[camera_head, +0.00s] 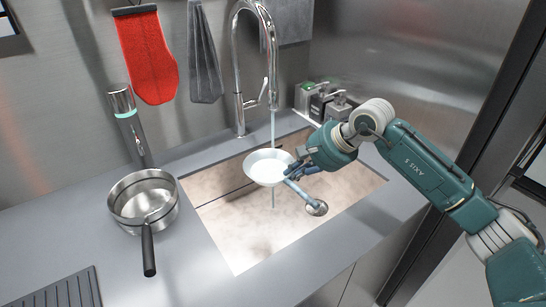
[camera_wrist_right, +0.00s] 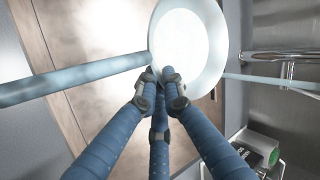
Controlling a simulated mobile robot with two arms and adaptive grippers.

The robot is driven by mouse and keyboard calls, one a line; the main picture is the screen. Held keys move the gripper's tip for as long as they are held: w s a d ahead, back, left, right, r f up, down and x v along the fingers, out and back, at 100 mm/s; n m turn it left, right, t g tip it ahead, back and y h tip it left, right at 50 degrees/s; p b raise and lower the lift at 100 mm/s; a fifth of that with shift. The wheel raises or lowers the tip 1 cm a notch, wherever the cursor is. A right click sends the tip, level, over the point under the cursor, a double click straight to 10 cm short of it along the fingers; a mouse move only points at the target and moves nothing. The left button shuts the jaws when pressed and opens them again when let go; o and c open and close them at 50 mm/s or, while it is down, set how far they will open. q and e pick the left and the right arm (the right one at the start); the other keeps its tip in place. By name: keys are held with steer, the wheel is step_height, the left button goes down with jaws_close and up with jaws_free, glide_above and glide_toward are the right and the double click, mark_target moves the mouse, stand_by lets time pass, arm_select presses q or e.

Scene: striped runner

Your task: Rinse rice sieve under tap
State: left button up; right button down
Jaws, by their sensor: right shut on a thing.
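The rice sieve (camera_head: 268,167) is a pale, shallow round bowl with a light blue handle (camera_head: 302,194) pointing down to the right. It hangs over the sink, under the tap (camera_head: 272,98). Water runs from the tap into the bowl, and a thin stream shows below it. My right gripper (camera_head: 293,172) is shut on the sieve where handle and rim meet. In the right wrist view, the fingers (camera_wrist_right: 160,82) close beside the white bowl (camera_wrist_right: 185,42), and the handle (camera_wrist_right: 75,77) runs off left. Rice grains cannot be made out. My left gripper is out of view.
A steel pot (camera_head: 144,202) stands on the left counter, near a dark cylinder (camera_head: 128,125). Small dispensers (camera_head: 322,101) stand behind the sink. A red mitt (camera_head: 148,55) hangs on the wall.

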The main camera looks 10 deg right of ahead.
mark_target(285, 181)
steer(key=shift+s+a+r+p, duration=0.1)
steer(key=shift+s+a+r, duration=0.1)
steer(key=shift+s+r, duration=0.5)
steer(key=shift+s+a+r+p, duration=0.1)
steer(key=shift+s+a+r, duration=0.15)
steer(key=shift+s+r, duration=0.45)
steer(key=shift+s+a+r+p, duration=0.1)
steer(key=shift+s+a+r, duration=0.1)
steer(key=shift+s+r, duration=0.5)
steer(key=shift+s+f, duration=0.15)
